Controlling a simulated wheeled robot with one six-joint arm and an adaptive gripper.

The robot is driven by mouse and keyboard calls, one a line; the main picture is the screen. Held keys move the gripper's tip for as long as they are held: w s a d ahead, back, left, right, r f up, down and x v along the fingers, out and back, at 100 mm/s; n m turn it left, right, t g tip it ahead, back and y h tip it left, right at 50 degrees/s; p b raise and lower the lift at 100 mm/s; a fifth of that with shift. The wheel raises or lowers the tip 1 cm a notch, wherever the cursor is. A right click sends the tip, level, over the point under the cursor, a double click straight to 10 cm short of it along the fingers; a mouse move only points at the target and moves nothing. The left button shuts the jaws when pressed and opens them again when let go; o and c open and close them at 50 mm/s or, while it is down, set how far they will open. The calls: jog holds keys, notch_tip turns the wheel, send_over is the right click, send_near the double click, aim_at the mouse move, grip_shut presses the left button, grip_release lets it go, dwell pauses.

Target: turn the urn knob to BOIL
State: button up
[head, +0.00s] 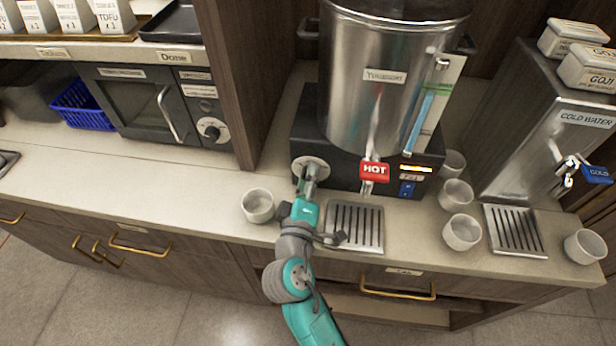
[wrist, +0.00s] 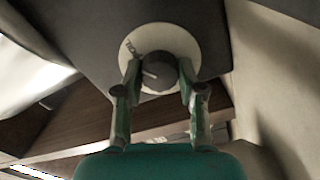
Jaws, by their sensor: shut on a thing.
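The urn (head: 372,85) is a large steel drum on a dark base, with a red HOT tap (head: 374,170) at its front. Its knob sits on a round pale dial plate (head: 302,163) at the left of the base, mostly hidden behind my gripper (head: 308,182) in the head view. In the wrist view the dark round knob (wrist: 159,73) sits between the two fingers of my gripper (wrist: 158,78), which are shut on it. Lettering shows on the dial plate's (wrist: 186,40) upper left, too blurred to read surely.
A white cup (head: 258,206) stands just left of my gripper. A drip tray (head: 355,228) lies to its right, below the tap. Several more cups (head: 461,232) and a cold water dispenser (head: 545,130) stand at right.

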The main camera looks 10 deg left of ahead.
jog(key=o, duration=1.1)
jog(key=shift+f, duration=0.1)
jog(key=shift+o, duration=0.2)
jog(key=s, duration=1.2)
jog(key=shift+a, duration=0.15)
jog(key=shift+s, duration=0.1)
